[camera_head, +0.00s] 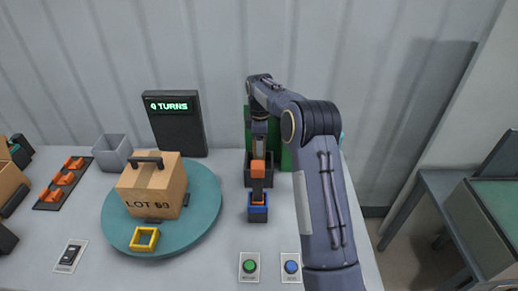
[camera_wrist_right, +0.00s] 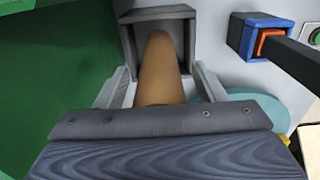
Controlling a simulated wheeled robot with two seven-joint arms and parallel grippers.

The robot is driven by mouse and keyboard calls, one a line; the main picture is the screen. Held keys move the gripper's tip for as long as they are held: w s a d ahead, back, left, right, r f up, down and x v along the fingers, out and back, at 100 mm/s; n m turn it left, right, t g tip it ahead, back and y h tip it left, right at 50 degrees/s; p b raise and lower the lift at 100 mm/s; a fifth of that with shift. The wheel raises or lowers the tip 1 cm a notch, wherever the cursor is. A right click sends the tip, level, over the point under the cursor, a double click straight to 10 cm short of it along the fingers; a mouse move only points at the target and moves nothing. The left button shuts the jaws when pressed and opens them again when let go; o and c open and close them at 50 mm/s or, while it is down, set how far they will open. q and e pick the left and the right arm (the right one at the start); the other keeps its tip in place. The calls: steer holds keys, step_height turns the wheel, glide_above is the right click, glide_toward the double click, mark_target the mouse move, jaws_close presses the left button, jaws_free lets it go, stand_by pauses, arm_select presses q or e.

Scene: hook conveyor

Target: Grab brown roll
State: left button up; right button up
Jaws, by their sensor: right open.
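The brown roll (camera_wrist_right: 158,68) shows in the right wrist view as a tan cylinder in a grey open-topped square holder (camera_wrist_right: 126,42). My right gripper (camera_wrist_right: 160,76) is open, with one finger on each side of the roll; I cannot tell whether either touches it. In the head view, my right gripper (camera_head: 259,143) hangs over the dark holder (camera_head: 247,179) in front of a green panel, and I cannot make out the roll there. My left gripper is not in view.
A black lever with an orange end (camera_head: 258,168) rises from a blue base (camera_head: 258,209) close in front of the holder. Left of it, a teal turntable (camera_head: 205,207) carries a cardboard box (camera_head: 150,190) and a yellow frame (camera_head: 144,239). Buttons (camera_head: 250,266) sit at the front.

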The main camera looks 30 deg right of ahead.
steer(key=c, duration=1.1)
steer(key=shift+o, duration=0.2)
